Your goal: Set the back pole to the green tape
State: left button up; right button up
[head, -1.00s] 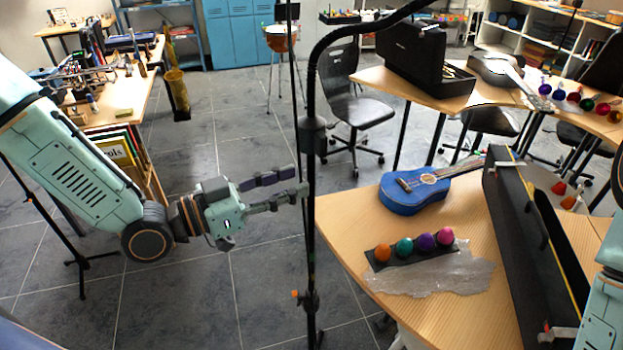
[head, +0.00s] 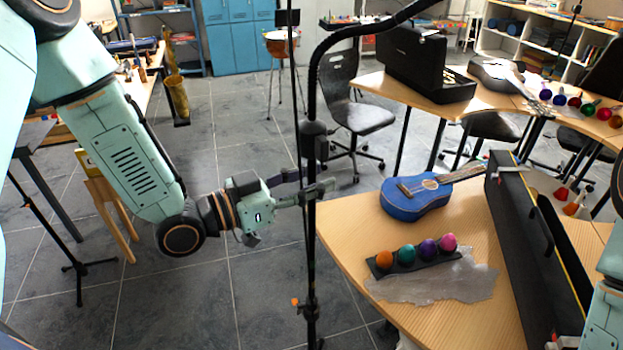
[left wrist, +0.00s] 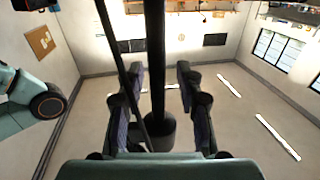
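A black stand pole (head: 311,240) rises through the middle of the head view, with a thick collar (head: 314,140) and a curved black arm at its top. A thinner black rod (head: 292,70) runs close beside it. An orange knob (head: 296,301) sits low on the stand. My left gripper (head: 318,188) is level at the pole, below the collar. In the left wrist view, the thick pole (left wrist: 154,60) and its collar (left wrist: 160,133) show between the open fingers, with visible gaps either side; the thin rod (left wrist: 118,70) crosses at left. I cannot make out green tape. My right gripper is not in view.
A wooden table (head: 350,245) at the right holds a blue ukulele (head: 402,203), several coloured egg shakers on a dark strip (head: 385,268), and a long black case (head: 520,250). A black chair (head: 358,118) stands behind the pole. The floor left of the stand is fairly clear.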

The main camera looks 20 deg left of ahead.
pick_arm(q)
jog(key=shift+c, duration=0.2)
jog(key=shift+s+d+r, duration=0.1)
jog(key=shift+s, duration=0.1)
jog(key=c, duration=0.4)
jog(key=shift+w, duration=0.1)
grip_shut()
